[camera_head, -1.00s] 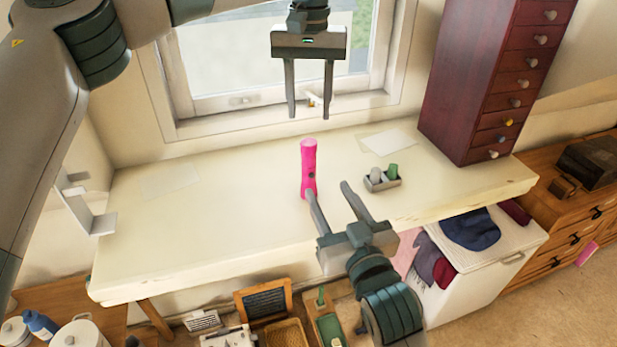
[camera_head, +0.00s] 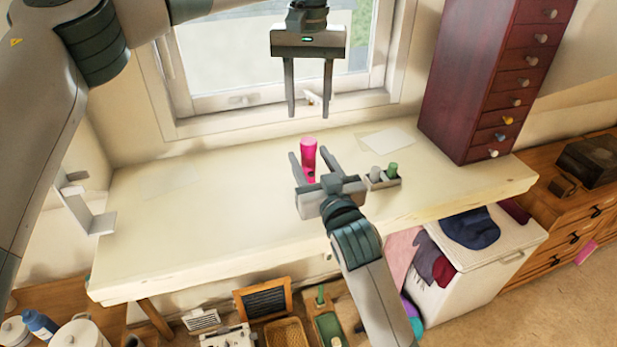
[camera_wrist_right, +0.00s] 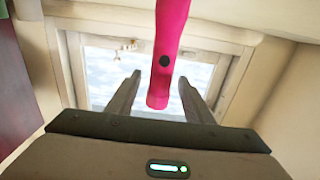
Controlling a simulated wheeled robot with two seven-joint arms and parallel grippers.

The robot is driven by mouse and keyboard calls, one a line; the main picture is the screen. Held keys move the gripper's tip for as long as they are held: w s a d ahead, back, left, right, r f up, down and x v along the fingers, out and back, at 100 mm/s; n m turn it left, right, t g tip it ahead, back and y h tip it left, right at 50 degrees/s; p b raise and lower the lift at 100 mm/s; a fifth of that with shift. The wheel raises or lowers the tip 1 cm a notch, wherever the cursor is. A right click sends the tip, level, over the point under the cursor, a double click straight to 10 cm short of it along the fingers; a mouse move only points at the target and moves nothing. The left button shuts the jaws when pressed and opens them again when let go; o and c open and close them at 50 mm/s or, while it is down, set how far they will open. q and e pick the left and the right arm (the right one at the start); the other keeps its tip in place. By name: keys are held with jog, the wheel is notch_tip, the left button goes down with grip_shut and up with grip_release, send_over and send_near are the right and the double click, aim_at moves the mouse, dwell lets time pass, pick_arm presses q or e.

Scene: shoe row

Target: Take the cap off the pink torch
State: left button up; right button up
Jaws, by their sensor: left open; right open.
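The pink torch (camera_head: 309,148) stands upright on the white table, and its lower part is partly hidden behind my right gripper. In the right wrist view the torch (camera_wrist_right: 171,30) has a dark round button, and no cap seam can be made out. My right gripper (camera_head: 309,153) is open, with its fingers either side of the torch and not closed on it. It also shows open in the right wrist view (camera_wrist_right: 157,88). My left gripper (camera_head: 308,115) is open and empty, pointing down above the torch.
A small grey holder (camera_head: 381,182) with a grey and a green item stands just right of my right gripper. A tall dark red drawer cabinet (camera_head: 470,90) stands at the table's right end. A paper sheet (camera_head: 387,141) lies behind. The table's left side is clear.

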jog(key=x, duration=0.5)
jog(key=shift+w, duration=0.15)
grip_shut()
